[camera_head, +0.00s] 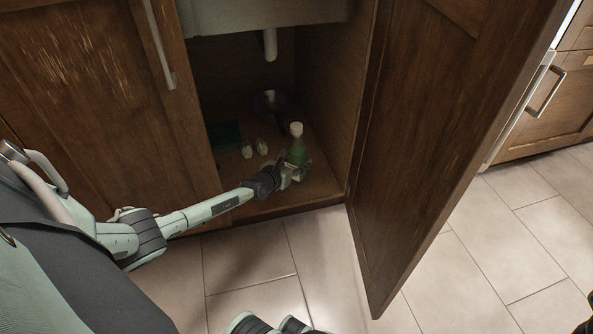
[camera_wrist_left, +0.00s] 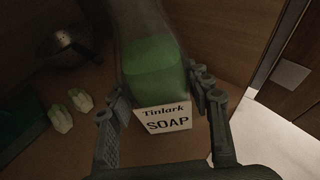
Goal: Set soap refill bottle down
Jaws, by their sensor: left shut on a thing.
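The soap refill bottle (camera_head: 297,152) is clear with green liquid and a white cap. It stands about upright inside the open cabinet, near the front of the cabinet floor (camera_head: 272,201). My left gripper (camera_head: 293,172) is shut around its lower part. In the left wrist view the bottle (camera_wrist_left: 153,70) shows its white "Tinlark SOAP" label between the two fingers of my left gripper (camera_wrist_left: 163,122). I cannot tell whether the bottle's base touches the cabinet floor.
Two small green-and-white items (camera_head: 255,149), a metal pot (camera_head: 270,104) and a dark green box (camera_head: 224,135) are on the cabinet floor left of and behind the bottle. The open door (camera_head: 440,130) stands at right. A drain pipe (camera_head: 270,45) hangs above.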

